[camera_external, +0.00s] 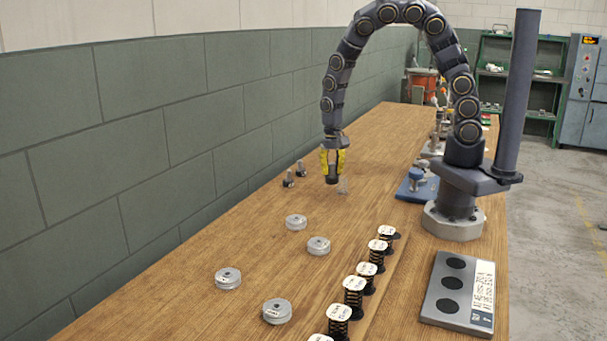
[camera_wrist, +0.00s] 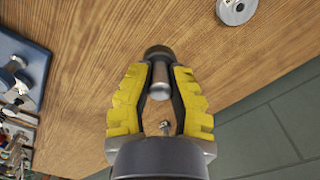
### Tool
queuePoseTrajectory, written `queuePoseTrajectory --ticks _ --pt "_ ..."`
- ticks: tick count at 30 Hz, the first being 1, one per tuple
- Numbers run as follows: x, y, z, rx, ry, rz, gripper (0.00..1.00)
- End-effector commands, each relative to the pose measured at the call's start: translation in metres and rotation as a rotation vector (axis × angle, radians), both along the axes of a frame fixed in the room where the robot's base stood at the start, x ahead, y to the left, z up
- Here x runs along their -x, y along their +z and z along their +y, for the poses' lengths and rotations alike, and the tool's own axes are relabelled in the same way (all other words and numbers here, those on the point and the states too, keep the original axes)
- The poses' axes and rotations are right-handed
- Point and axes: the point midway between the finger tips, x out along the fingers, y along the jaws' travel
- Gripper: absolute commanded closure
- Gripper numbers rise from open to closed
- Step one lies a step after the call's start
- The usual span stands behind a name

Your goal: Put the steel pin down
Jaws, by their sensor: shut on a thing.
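My gripper (camera_external: 332,164) has yellow fingers and points down over the wooden table. Its fingers are shut on the steel pin, which shows in the wrist view (camera_wrist: 158,78) as a silver shaft with a wider dark end beyond the fingertips. In the external view the dark end (camera_external: 332,180) sits just below the fingers, close to the tabletop. I cannot tell whether it touches the wood. The pin looks upright. The fingers hide part of its shaft.
Two small dark-based pegs (camera_external: 288,179) stand left by the wall. A small grey item (camera_external: 343,188) is beside the gripper. Several silver discs (camera_external: 318,245) and a row of springs (camera_external: 367,277) are nearer the camera. A blue-based fixture (camera_external: 416,187) stands right.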

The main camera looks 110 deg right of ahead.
Motion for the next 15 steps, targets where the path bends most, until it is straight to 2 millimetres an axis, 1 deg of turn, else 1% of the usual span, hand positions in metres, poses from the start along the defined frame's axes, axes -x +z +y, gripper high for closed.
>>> queuePoseTrajectory --ticks 5,8,11,13,15 --pt "-0.005 0.003 -0.004 -0.003 -0.054 -0.003 1.0" --pt "-0.012 0.009 -0.016 -0.009 -0.147 -0.01 1.0" --pt "-0.016 0.017 -0.04 -0.014 -0.288 -0.019 1.0" --pt "-0.014 0.025 -0.066 -0.019 -0.414 -0.027 1.0" --pt "-0.005 0.031 -0.095 -0.023 -0.546 -0.035 1.0"
